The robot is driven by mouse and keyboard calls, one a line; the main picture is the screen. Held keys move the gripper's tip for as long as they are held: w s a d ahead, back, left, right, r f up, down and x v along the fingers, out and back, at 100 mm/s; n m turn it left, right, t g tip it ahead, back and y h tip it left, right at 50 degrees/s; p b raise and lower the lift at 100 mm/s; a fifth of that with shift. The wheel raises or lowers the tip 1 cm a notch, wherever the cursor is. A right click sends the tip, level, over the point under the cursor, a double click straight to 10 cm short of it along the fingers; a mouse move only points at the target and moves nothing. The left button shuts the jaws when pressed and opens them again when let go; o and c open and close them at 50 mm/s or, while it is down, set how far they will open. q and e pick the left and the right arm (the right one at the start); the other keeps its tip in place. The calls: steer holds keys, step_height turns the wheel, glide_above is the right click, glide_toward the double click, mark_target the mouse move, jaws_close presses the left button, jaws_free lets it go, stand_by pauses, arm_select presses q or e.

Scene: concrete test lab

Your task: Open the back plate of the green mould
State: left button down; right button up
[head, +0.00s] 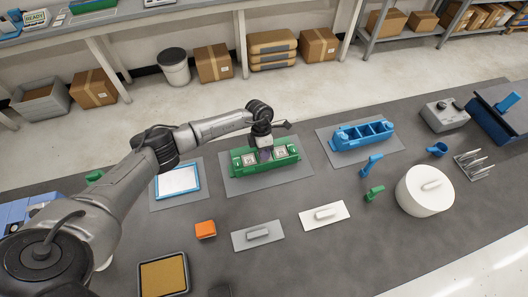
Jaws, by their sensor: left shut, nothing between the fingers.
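The green mould (240,161) lies on a grey mat (231,187) near the middle of the grey table. Two light square pieces show in its top. My left arm reaches in from the left, and my left gripper (265,153) points down at the mould's middle. It is shut and empty. The gripper hides part of the mould's back side, so I cannot tell whether its back plate is open or whether the fingertips touch it. My right gripper is out of view.
A blue mould (362,133) stands on another mat to the right. Blue (371,164) and green (374,193) tools and a white round container (424,191) are at the right. An orange block (205,229) and two plates with handles (258,235) lie in front. A blue-framed tray (177,181) is left.

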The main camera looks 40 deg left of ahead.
arm_select(q)
steer(key=shift+s+d+r+p, duration=0.1)
steer(key=shift+d+r+p, duration=0.05)
steer(key=shift+p, duration=0.25)
steer(key=shift+y, duration=0.3)
steer(key=shift+s+d+t+p, duration=0.15)
steer(key=shift+d+t+p, duration=0.05)
steer(key=shift+t+p, duration=0.2)
steer(key=shift+s+d+r+t+y+p, duration=0.2)
steer(key=shift+d+t+y+p, duration=0.1)
steer(key=shift+y+p, duration=0.3)
steer(key=shift+s+d+f+y+p, duration=0.1)
steer(key=shift+s+d+y+p, duration=0.1)
steer(key=shift+d+y+p, duration=0.25)
steer(key=shift+a, duration=0.1)
steer(key=shift+a+f, duration=0.1)
stand_by(0.4)
